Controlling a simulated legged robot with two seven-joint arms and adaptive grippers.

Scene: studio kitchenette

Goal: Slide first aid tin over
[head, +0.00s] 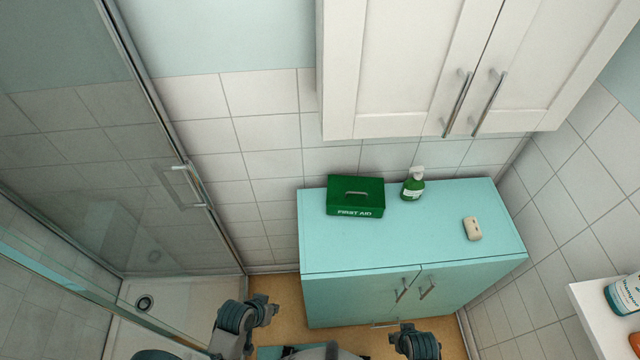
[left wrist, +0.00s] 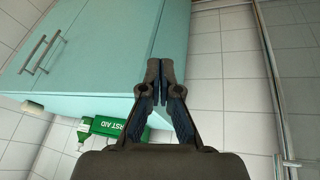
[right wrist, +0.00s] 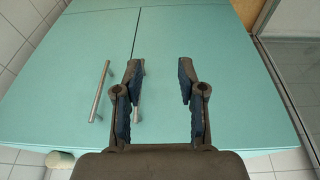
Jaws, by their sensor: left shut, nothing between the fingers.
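The green first aid tin (head: 355,196) with a grey handle and white "FIRST AID" lettering sits on the left part of the turquoise cabinet top (head: 440,236). In the left wrist view the tin (left wrist: 104,127) is partly hidden behind my gripper. My left gripper (head: 268,311) is low in front of the cabinet's left side, apart from the tin. Its fingers are together and empty in the left wrist view (left wrist: 160,75). My right gripper (right wrist: 159,75) is open and empty, in front of the cabinet doors. In the head view it is low, near the bottom edge.
A green pump bottle (head: 412,185) stands just right of the tin, near the wall. A white wall cabinet (head: 400,70) hangs above. A glass shower screen (head: 90,130) is at left. The top's front middle is clear.

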